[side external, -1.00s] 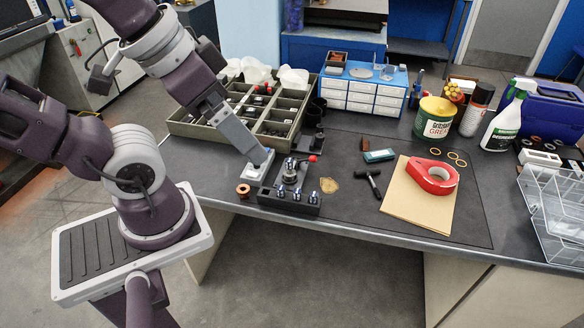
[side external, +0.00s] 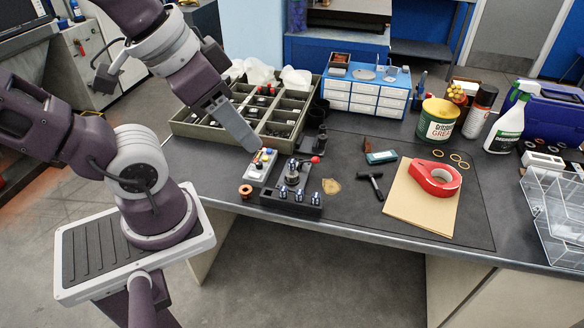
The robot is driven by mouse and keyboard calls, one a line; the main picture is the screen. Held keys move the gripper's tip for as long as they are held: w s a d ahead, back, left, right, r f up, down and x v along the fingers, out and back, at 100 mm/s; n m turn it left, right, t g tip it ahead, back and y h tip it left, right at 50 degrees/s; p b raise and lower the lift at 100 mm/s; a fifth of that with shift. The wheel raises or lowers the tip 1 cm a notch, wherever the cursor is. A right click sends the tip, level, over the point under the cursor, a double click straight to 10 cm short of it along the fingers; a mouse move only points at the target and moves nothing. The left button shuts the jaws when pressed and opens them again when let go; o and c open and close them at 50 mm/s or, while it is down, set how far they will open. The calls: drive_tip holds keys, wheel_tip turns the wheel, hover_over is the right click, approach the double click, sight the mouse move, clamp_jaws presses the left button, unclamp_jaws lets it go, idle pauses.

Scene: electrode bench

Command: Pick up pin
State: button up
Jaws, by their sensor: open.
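Several silver, blue-tinged pins (side external: 299,196) stand upright in a row along the front of a black holder (side external: 275,201) near the table's front edge. Small coloured pieces stand on a white block (side external: 255,178) just behind and left of it; I cannot tell whether they are pins. My gripper (side external: 252,148) is open, just above and behind the white block, with its grey fingers seen edge-on. I see nothing held between them, though the gap is hidden from this side.
A round metal fixture (side external: 292,177) with a red-knobbed lever stands by the black holder. A copper ring (side external: 245,191) lies left of it, and a black T-handle tool (side external: 371,184) right. A compartment tray (side external: 207,130) stands behind.

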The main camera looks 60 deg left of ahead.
drive_tip(key=w+a+f+m+g+y, duration=0.1)
drive_tip(key=w+a+m, duration=0.2)
drive_tip(key=w, duration=0.2)
drive_tip(key=w+a+f+m+g, duration=0.1)
drive_tip(key=w+a+f+m, duration=0.15)
drive_tip(key=w, duration=0.35)
drive_tip(key=m+g+h, duration=0.1)
drive_tip(key=m+g, duration=0.3)
drive_tip(key=m, duration=0.5)
hover_over(293, 162)
drive_tip(key=f, duration=2.1)
drive_tip(key=shift+a, duration=0.3)
drive_tip(key=shift+m, duration=0.25)
drive_tip(key=f, duration=0.6)
drive_tip(key=shift+d+f, duration=0.3)
drive_tip(key=shift+d, duration=0.05)
drive_tip(key=shift+f, duration=0.45)
clamp_jaws()
